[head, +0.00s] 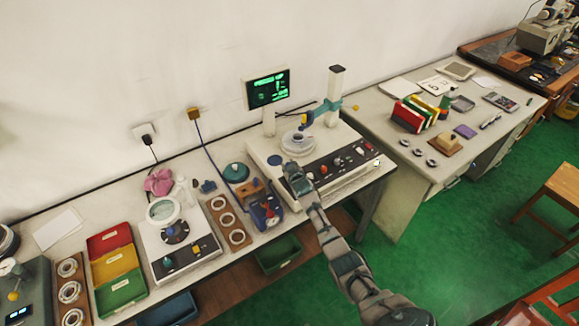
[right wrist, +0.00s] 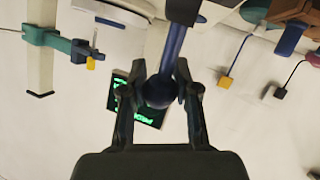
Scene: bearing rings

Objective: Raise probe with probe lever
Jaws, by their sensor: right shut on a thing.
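The probe lever (right wrist: 173,52) is a dark blue rod ending in a round knob. My right gripper (right wrist: 160,95) is shut on that knob, with one finger on each side. In the head view my right gripper (head: 298,182) is at the front left of the white measuring machine (head: 262,152) and hides most of the lever. The probe (head: 304,120) is a blue block on a green arm from a white column (head: 335,95), above the round stage (head: 297,143). The probe also shows in the right wrist view (right wrist: 88,55). My left gripper is not in view.
A monitor (head: 268,88) with green text stands behind the machine. The machine's dark front panel (head: 342,162) carries several knobs close to my right arm. A blue device (head: 265,208) and a wooden ring board (head: 228,220) lie to the left. A second table (head: 400,190) stands right.

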